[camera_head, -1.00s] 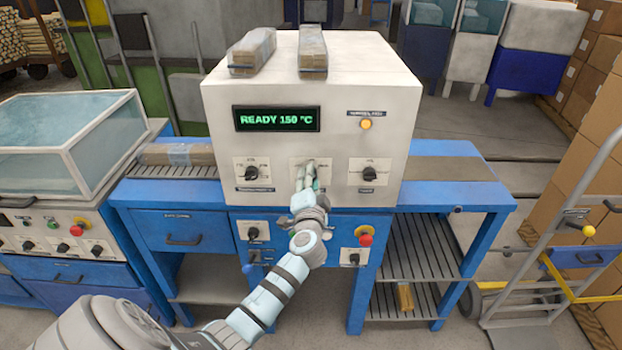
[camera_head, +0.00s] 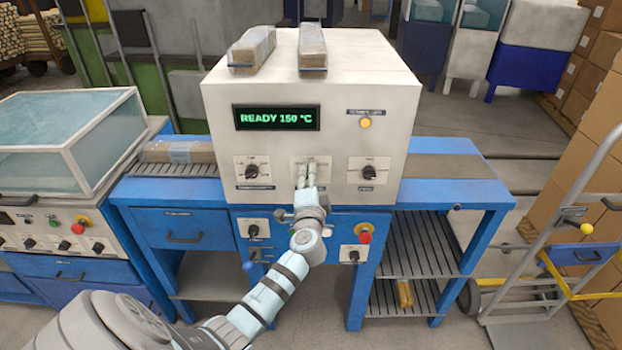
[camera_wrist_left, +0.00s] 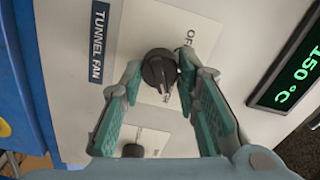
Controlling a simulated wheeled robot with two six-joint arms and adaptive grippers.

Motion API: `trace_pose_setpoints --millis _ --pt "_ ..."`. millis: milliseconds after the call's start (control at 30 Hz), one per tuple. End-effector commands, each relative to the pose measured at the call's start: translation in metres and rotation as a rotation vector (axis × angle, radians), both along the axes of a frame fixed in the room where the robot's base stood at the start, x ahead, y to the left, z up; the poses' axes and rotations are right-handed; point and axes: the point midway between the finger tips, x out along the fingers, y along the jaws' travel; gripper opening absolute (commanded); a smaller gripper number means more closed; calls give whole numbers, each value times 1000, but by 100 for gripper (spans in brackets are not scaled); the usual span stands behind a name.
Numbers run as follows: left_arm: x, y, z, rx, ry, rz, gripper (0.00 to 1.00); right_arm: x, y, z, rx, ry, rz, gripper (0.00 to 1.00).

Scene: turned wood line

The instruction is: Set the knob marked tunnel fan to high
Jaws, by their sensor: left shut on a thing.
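The tunnel fan knob (camera_wrist_left: 160,68) is a round black dial on a white plate, beside a dark "TUNNEL FAN" label (camera_wrist_left: 98,42) in the left wrist view. The word "OFF" (camera_wrist_left: 184,42) shows at the plate's upper right in that view. My left gripper (camera_wrist_left: 158,70) has its teal fingers on either side of the knob and is shut on it. In the head view my left gripper (camera_head: 307,180) covers the middle dial of the white machine (camera_head: 225,140). The knob's exact setting is hard to read. My right gripper is not in view.
Similar black knobs sit left (camera_head: 253,171) and right (camera_head: 369,172) of the gripper. A green display (camera_head: 277,118) reads "READY 150 °C". A red stop button (camera_head: 365,238) is below right. Two wrapped packs (camera_head: 251,50) lie on top.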

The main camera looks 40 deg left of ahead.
Motion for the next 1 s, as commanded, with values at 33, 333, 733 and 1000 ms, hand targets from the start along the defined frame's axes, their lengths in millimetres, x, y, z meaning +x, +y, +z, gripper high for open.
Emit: trace_pose_setpoints --millis 33,333,733,1000 --pt "0 0 -1 -1 1 0 34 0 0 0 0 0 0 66" --pt "0 0 0 -1 1 0 49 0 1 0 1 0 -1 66" --pt "-50 -39 -2 -6 1 -1 49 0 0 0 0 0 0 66" --pt "-92 -71 -1 -3 0 -1 49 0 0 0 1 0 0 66"
